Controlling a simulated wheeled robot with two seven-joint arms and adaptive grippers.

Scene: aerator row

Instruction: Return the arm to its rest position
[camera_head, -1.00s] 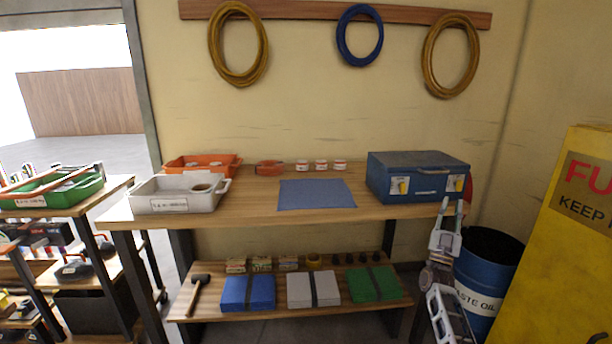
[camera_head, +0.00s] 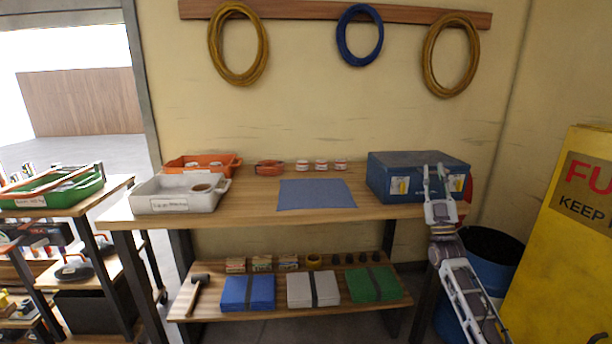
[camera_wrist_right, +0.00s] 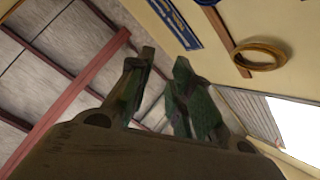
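My right arm comes in from the bottom right of the head view. Its gripper (camera_head: 434,168) points up in front of the right part of the blue metal case (camera_head: 392,163) on the workbench. The two fingers stand apart with nothing between them. In the right wrist view the fingers (camera_wrist_right: 164,58) also show a clear gap. That view looks up past them at the ceiling and the wall. Whether the gripper touches the case cannot be told. My left arm and gripper are not in view.
The workbench (camera_head: 250,210) holds a blue mat (camera_head: 316,194), a white bin (camera_head: 150,204), an orange bin (camera_head: 180,170) and small jars. A blue drum (camera_head: 505,262) and a yellow cabinet (camera_head: 570,245) stand at the right, close to my arm. Wire coils hang on the wall.

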